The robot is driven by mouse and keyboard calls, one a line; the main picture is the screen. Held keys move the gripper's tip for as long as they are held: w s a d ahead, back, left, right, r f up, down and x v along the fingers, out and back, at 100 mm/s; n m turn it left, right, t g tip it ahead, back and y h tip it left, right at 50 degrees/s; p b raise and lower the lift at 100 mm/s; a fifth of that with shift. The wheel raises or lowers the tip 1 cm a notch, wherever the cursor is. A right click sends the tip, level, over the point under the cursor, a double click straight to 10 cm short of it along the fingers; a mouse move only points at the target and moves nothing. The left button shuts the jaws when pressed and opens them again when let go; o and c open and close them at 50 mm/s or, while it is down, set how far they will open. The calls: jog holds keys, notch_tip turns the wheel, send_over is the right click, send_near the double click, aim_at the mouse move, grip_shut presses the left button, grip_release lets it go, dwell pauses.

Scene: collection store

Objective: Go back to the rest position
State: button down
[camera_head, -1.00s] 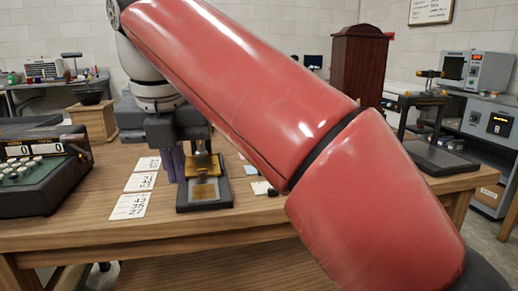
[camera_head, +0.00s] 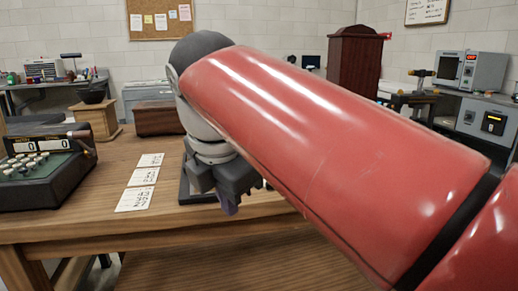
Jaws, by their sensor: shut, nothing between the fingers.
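My gripper (camera_head: 228,203) is in the middle of the head view, above the front part of the wooden table (camera_head: 90,213). It points down and its dark fingers are partly hidden by its own body and my red arm. The fingers look close together, with nothing seen between them. Behind it, a dark flat device (camera_head: 185,190) on the table is almost wholly hidden by the gripper.
Three white cards (camera_head: 142,176) lie in a row left of my gripper. An old adding machine (camera_head: 40,170) stands at the table's left. A wooden chest (camera_head: 157,118) and a stand with a dark bowl (camera_head: 93,110) are behind. My arm hides the table's right side.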

jog(key=s+d+f+m+t, duration=0.1)
jog(key=s+d+f+m, duration=0.3)
jog(key=d+f+m, duration=0.6)
jog(key=s+d+f+m, duration=0.5)
jog(key=d+f+m, duration=0.5)
jog(key=m, duration=0.6)
jog(key=shift+f+m+t, duration=0.3)
jog(key=shift+f+t, duration=0.1)
jog(key=shift+f, duration=0.1)
jog(key=shift+s, duration=0.1)
